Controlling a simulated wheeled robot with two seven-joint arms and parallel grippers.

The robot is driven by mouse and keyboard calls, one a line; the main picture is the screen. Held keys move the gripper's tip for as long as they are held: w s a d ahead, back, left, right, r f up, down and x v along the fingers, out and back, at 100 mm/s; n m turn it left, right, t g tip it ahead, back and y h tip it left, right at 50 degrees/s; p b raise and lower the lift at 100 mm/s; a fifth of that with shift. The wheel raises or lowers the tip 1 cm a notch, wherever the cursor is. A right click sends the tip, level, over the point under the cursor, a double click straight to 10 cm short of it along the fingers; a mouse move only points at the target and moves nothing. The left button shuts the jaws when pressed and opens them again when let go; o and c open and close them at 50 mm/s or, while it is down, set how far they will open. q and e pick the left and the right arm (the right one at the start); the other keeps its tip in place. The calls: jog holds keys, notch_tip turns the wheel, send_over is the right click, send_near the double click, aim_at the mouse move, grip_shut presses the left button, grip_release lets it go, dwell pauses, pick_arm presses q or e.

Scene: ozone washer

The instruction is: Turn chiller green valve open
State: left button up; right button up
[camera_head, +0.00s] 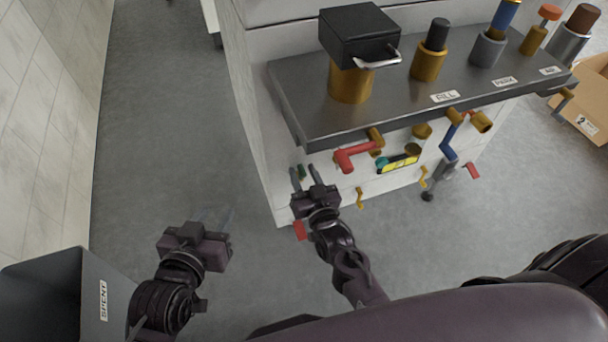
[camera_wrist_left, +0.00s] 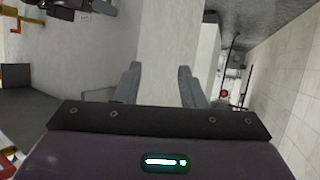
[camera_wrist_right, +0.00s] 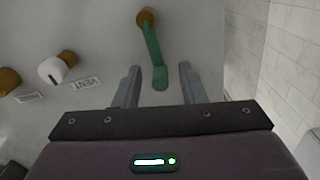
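The green valve handle (camera_wrist_right: 155,62) hangs from a brass stem (camera_wrist_right: 146,17) on the pale panel in the right wrist view. Its lower tip lies between the fingers of my right gripper (camera_wrist_right: 158,86), which stand open on both sides, apart from it. In the head view only a small bit of green (camera_head: 302,171) shows beside the right gripper (camera_head: 308,180), at the lower left of the machine's front. My left gripper (camera_head: 215,216) is open and empty over the floor to the left. It also shows open in the left wrist view (camera_wrist_left: 160,86).
A grey shelf (camera_head: 300,125) with brass fittings juts from the machine above the right gripper. A red handle (camera_head: 354,157), a yellow-handled valve (camera_head: 398,164) and a blue handle (camera_head: 448,140) sit to its right. A grey SPENT bin (camera_head: 103,285) stands at lower left.

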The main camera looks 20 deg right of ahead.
jog(key=shift+c, duration=0.5)
grip_shut()
